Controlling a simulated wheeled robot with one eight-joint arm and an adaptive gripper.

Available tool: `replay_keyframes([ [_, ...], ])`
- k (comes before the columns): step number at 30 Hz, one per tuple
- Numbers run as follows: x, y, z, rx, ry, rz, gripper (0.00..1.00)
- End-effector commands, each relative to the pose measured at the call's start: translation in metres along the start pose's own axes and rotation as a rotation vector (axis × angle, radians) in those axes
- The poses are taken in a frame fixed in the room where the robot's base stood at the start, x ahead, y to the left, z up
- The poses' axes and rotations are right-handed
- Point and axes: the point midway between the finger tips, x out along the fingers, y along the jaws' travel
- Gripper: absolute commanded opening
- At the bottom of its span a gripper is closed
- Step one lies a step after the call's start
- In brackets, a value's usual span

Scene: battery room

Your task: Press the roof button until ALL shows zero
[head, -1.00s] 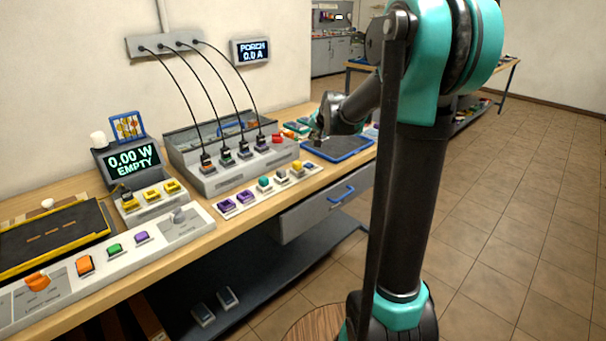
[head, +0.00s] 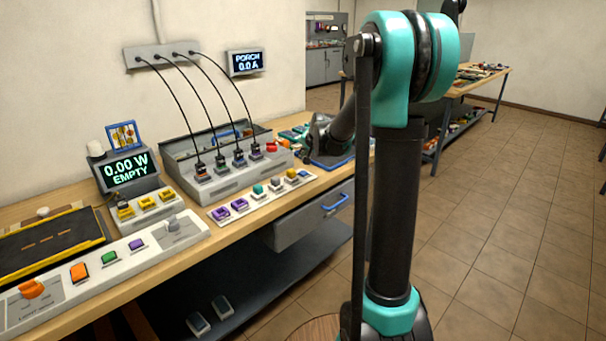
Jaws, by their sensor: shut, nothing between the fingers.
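The wall display (head: 246,62) reads "PORCH 0.0 A"; the word ALL does not show on it. A pale strip (head: 262,202) along the bench's front edge carries purple, teal, grey and yellow buttons. I cannot read a roof label on any of them. A long panel (head: 110,265) at the left carries an orange (head: 79,272), a green (head: 109,258) and a purple button (head: 137,245), labels unreadable. My gripper (head: 308,154) is shut and empty, beyond the strip's right end near the blue-edged tray. Its fingertips are small and dark, and I cannot tell whether they touch anything.
A grey box (head: 228,176) with several black cables plugged in stands behind the strip. A screen (head: 130,171) reads "0.00 W EMPTY". A dark blue-edged tray (head: 335,163) lies near my gripper. A drawer (head: 308,217) is under the bench. Floor at right is open.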

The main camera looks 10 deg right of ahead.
Motion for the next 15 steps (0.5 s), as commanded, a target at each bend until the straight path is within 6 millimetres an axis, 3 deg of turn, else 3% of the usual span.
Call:
replay_keyframes([
  [7, 0.021, 0.015, 0.015, 0.0, 0.0, 0.0, 0.0],
  [15, 0.031, 0.023, 0.023, 0.0, 0.0, 0.0, 0.0],
])
